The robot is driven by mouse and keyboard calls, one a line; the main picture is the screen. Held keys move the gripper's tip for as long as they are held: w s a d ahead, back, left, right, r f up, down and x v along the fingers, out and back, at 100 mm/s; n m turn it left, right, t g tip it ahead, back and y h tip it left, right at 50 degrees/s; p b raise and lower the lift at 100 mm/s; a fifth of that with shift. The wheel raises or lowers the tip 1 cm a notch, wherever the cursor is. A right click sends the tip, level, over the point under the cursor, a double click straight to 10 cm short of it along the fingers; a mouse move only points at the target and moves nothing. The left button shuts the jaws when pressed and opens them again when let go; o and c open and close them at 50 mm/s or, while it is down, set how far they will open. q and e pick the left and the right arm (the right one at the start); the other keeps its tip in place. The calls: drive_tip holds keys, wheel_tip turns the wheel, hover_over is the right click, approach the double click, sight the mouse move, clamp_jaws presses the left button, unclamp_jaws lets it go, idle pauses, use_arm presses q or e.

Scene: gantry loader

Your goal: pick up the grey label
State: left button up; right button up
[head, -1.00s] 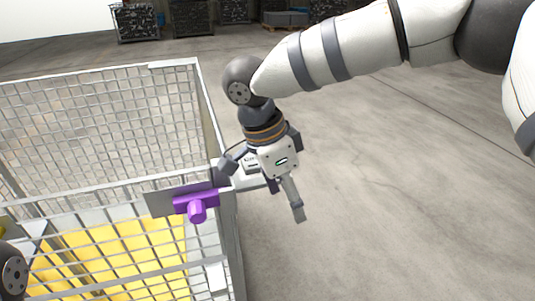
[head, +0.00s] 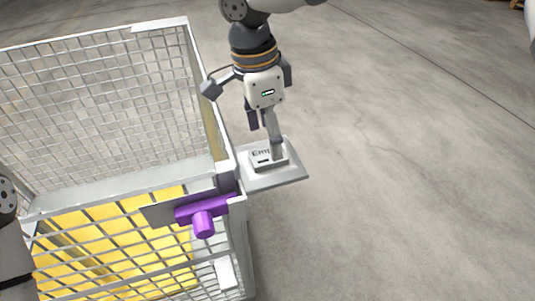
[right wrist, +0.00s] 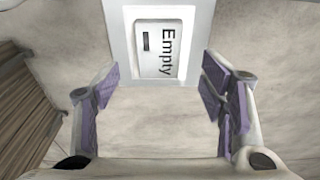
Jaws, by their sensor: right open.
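The grey label (head: 263,161) is a small light block with dark "Empty" lettering. It lies on a grey plate (head: 290,176) that juts out from the cage's right side. In the right wrist view the label (right wrist: 158,48) shows at the top, ahead of the fingers and turned sideways. My right gripper (head: 244,120) is open and empty above the label, with one finger reaching down near its right edge. In the right wrist view the open fingers (right wrist: 160,85) sit to either side, apart from the label. My left gripper is out of view.
The wire mesh cage (head: 70,205) fills the left, with yellow contents (head: 120,230) inside. A purple part with a knob (head: 203,222) sits on its rim near the plate. The concrete floor to the right is clear.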

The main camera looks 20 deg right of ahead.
sight(268, 154)
wheel_tip(268, 154, down, 4)
drive_tip(key=shift+s+r, duration=0.1)
drive_tip(key=c, duration=1.1)
drive_tip(key=shift+r, duration=0.3)
drive_tip(key=r, duration=0.3)
drive_tip(key=shift+s+a+r, duration=0.25)
drive_tip(key=shift+s+r, duration=0.05)
drive_tip(key=shift+r, duration=0.1)
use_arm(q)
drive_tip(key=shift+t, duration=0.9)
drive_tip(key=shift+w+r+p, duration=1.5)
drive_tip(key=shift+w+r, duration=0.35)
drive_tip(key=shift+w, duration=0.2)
use_arm(e)
drive_tip(key=shift+s+a+r, duration=1.05)
drive_tip(key=shift+s+r, duration=0.9)
drive_tip(key=shift+r, duration=0.15)
drive_tip(key=shift+s+a+r, duration=1)
drive_tip(key=shift+s+r, duration=0.95)
drive_tip(key=shift+r, duration=0.15)
drive_tip(key=shift+s+a+r, duration=1.05)
drive_tip(key=shift+s+r, duration=0.9)
drive_tip(key=shift+r, duration=0.15)
